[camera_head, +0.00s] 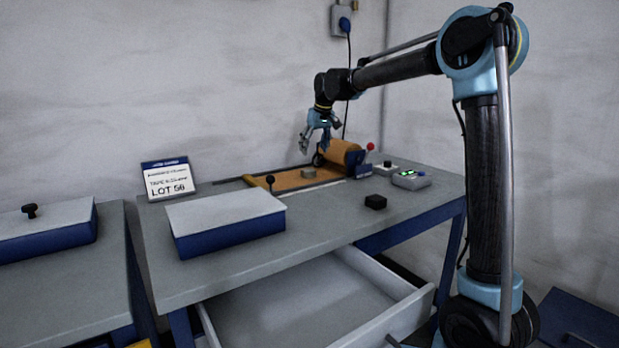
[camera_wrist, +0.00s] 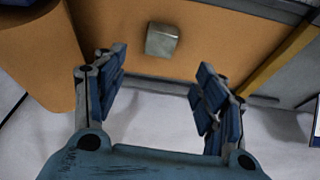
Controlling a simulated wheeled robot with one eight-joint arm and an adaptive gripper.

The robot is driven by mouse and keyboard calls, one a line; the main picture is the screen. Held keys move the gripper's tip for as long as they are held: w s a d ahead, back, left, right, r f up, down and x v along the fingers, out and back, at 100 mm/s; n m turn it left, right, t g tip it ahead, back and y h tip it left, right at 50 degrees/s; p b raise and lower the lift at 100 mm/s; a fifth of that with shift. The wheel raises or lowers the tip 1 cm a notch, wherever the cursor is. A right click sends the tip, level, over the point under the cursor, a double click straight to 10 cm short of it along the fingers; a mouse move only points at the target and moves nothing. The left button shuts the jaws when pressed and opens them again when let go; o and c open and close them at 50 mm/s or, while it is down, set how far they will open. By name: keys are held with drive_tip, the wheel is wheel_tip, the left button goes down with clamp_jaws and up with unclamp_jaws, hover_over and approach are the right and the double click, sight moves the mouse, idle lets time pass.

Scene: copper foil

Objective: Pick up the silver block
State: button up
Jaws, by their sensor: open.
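The silver block (camera_wrist: 161,41) is a small grey metallic block lying on the orange copper sheet (camera_wrist: 115,35). In the wrist view it lies beyond my fingertips, roughly centred between them. In the head view the block (camera_head: 308,173) sits on the sheet near the back of the table. My gripper (camera_head: 318,143) is above the table, slightly right of and higher than the block. In the wrist view my gripper (camera_wrist: 160,75) has its two blue fingers spread wide with nothing between them. It is apart from the block.
A copper roll (camera_head: 345,153) stands right of the block, with a red-knobbed lever (camera_head: 370,147) beside it. A blue box with a grey lid (camera_head: 226,217) and a black block (camera_head: 375,202) stand nearer the front. A drawer (camera_head: 395,320) hangs open below the table (camera_head: 325,225).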

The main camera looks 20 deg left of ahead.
sight(309, 170)
drive_tip(key=x, duration=1.1)
clamp_jaws()
